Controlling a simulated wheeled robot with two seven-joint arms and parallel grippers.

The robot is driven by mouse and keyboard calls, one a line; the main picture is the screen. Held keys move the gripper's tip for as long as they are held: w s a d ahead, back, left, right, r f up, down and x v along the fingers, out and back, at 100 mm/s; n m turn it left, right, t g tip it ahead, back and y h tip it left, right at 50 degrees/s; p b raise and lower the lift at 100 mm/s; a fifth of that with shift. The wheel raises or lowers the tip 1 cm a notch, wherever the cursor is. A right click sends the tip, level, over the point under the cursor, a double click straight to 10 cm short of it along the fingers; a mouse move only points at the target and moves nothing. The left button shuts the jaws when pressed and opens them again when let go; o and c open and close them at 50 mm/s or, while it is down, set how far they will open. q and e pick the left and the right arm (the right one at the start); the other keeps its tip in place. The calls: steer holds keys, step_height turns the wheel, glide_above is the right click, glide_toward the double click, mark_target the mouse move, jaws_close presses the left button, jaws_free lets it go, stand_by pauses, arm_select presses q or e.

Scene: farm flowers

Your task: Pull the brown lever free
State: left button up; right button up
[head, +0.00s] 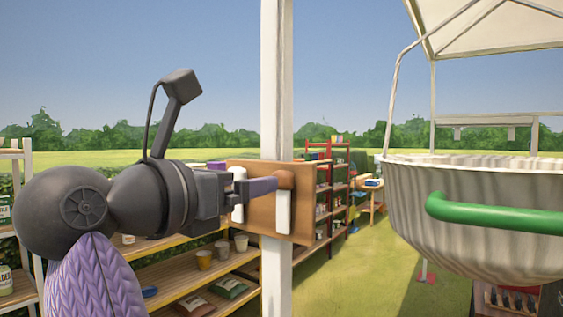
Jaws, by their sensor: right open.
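A brown wooden board (258,226) is fixed to a white post (276,90). The rounded end of a brown lever (286,179) shows at the board's upper right, above a white bracket (283,212). A second white bracket (238,208) stands on the left. My right gripper (260,184) is open, its purple-grey fingers reaching across the board right up to the lever's end. The fingers and wrist hide part of the board and possibly part of the lever. I cannot tell whether the fingers touch it. My left gripper is not in view.
A large whitish ribbed basin (470,205) with a green handle (493,214) hangs close on the right. Wooden shelves (185,283) with pots and bags stand behind my arm. A red shelf rack (335,185) stands farther back.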

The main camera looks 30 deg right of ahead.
mark_target(279, 176)
steer(key=p+x, duration=0.1)
steer(key=x, duration=0.6)
steer(key=shift+d+p, duration=0.2)
steer(key=shift+p, duration=0.15)
steer(key=shift+w, duration=0.1)
jaws_close()
